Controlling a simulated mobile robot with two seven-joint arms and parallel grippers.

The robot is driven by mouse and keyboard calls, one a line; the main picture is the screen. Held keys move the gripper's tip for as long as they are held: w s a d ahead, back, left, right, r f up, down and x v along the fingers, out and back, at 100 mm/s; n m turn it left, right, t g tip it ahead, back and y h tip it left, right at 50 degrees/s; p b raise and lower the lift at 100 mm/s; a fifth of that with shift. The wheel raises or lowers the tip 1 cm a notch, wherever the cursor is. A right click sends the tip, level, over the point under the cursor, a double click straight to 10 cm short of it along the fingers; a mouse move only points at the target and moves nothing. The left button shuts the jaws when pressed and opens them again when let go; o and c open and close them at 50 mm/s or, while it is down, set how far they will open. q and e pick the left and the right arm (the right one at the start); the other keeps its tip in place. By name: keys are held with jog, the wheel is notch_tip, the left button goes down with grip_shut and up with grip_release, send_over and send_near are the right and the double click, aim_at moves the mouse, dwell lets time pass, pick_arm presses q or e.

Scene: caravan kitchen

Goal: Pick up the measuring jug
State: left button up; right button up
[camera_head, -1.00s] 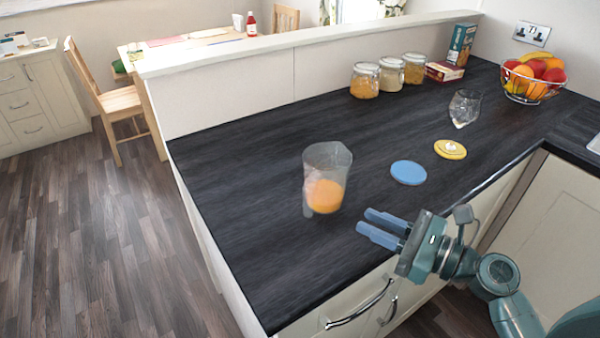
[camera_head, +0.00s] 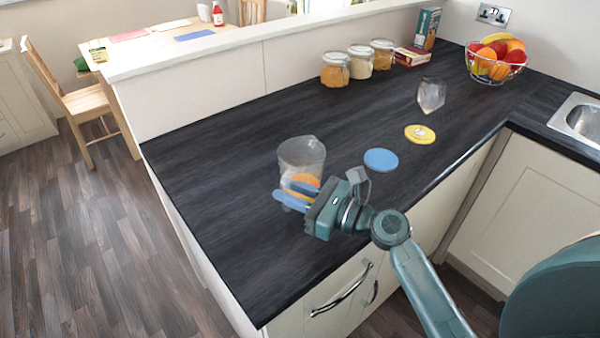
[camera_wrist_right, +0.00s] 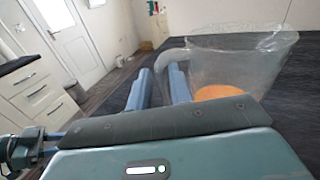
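The clear measuring jug (camera_head: 301,155) stands upright on the dark worktop, with something orange in or behind its lower part. My right gripper (camera_head: 289,194) is at the jug's near side, its blue fingers overlapping the jug's lower part in the head view. In the right wrist view the fingers (camera_wrist_right: 160,86) are apart, and the jug (camera_wrist_right: 235,62) is just right of them. Its handle (camera_wrist_right: 170,57) curves down at the gap between the fingers; I cannot tell whether they touch it. My left gripper is not in view.
A blue disc (camera_head: 381,160), a yellow disc (camera_head: 420,134) and a clear glass (camera_head: 431,95) are to the jug's right. A fruit bowl (camera_head: 496,62) is at the far right. The worktop left of the jug is clear.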

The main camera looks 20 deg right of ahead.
jog(key=shift+x, duration=0.8)
jog(key=shift+c, duration=0.4)
grip_shut()
